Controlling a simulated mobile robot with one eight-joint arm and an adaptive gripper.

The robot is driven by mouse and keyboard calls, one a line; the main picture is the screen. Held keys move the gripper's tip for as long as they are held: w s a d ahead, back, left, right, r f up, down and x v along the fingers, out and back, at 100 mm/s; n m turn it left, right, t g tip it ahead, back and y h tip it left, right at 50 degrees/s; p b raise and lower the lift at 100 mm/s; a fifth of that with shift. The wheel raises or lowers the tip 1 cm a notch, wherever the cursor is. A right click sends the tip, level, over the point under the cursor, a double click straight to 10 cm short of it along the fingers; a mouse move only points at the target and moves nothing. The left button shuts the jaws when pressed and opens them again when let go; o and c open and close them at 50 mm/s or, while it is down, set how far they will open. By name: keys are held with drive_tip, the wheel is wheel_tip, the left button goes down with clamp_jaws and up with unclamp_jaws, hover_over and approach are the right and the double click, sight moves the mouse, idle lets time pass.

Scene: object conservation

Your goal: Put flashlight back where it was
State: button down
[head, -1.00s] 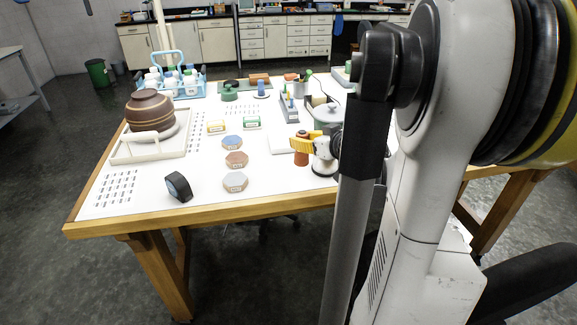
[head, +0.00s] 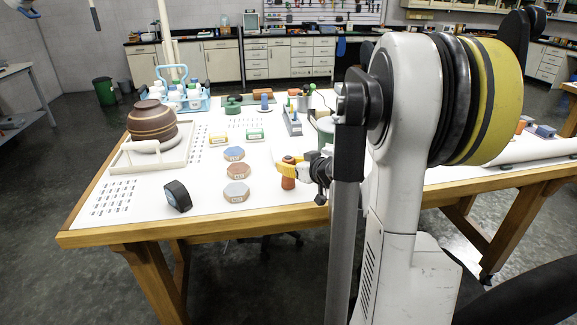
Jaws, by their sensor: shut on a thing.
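My gripper (head: 291,169) is over the right part of the white tabletop, with yellow fingers pointing left. It is shut on a small upright orange-brown object (head: 288,183), which looks to be the flashlight. The fingers cover its middle; its top and lower end show. I cannot tell whether its base touches the table. It is to the right of the three octagonal blocks: blue (head: 234,154), brown (head: 238,171) and grey (head: 236,192).
A striped brown pot (head: 152,121) sits in a white tray (head: 122,162). Yellow (head: 218,138) and green (head: 255,134) labelled items and a pen holder (head: 292,124) stand farther back. Bare table lies left of the gripper, toward the front edge.

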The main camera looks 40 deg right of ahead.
drive_tip(key=shift+f, duration=0.25)
drive_tip(key=c, duration=1.1)
unclamp_jaws()
drive_tip(key=shift+r, duration=0.1)
